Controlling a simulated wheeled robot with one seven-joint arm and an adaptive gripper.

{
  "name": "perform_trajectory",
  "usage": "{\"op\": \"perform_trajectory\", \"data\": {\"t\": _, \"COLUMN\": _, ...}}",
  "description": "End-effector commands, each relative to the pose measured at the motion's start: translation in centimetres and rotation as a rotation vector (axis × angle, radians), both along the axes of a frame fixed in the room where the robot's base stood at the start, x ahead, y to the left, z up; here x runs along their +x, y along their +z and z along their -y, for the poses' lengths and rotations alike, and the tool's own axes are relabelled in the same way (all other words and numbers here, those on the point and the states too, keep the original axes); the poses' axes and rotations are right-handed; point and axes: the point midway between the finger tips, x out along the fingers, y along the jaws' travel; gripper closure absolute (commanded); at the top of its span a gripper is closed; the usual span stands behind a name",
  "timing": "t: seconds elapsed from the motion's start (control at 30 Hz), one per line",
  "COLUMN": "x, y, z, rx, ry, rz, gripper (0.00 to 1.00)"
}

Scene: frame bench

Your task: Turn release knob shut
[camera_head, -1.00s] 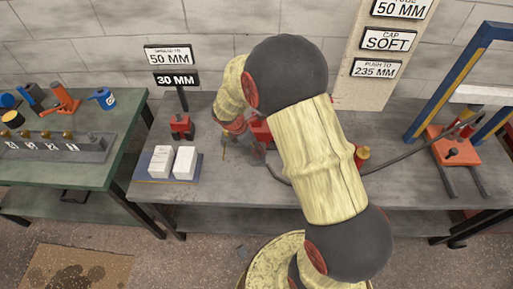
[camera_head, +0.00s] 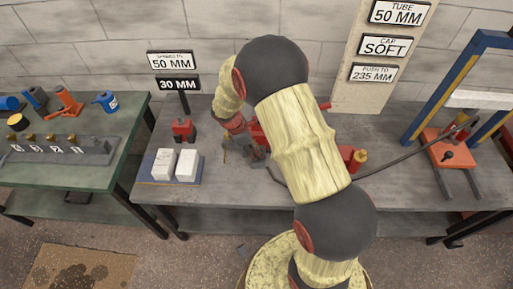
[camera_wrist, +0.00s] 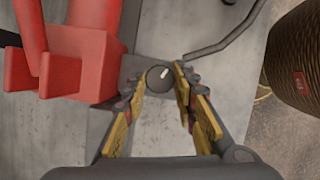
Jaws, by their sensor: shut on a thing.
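The release knob (camera_wrist: 158,77) is a small round dark knob with a white pointer mark, tilted to the upper right in the wrist view. It sits on a grey block at the right side of the red pump (camera_wrist: 80,55). My gripper (camera_wrist: 160,84) is shut on the knob, its yellow-sided fingers on either side of it. In the head view my gripper (camera_head: 240,147) is low over the bench beside the red pump (camera_head: 258,133), which my arm partly hides. The knob cannot be made out in that view.
A dark hose (camera_wrist: 228,38) runs from near the knob. A dark ribbed cylinder (camera_wrist: 297,55) stands to the right in the wrist view. White blocks (camera_head: 186,165) lie on a tray left of my gripper. A blue-yellow press frame (camera_head: 455,85) stands at right.

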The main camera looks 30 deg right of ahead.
Motion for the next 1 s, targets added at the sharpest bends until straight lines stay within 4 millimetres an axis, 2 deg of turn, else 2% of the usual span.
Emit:
{"op": "perform_trajectory", "data": {"t": 0.7, "x": 0.35, "y": 0.22, "z": 0.41, "rx": -0.001, "ry": -0.681, "rz": -0.002, "gripper": 0.98}}
{"op": "perform_trajectory", "data": {"t": 1.0, "x": 0.40, "y": 0.10, "z": 0.54, "rx": -0.001, "ry": -0.923, "rz": -0.001, "gripper": 0.98}}
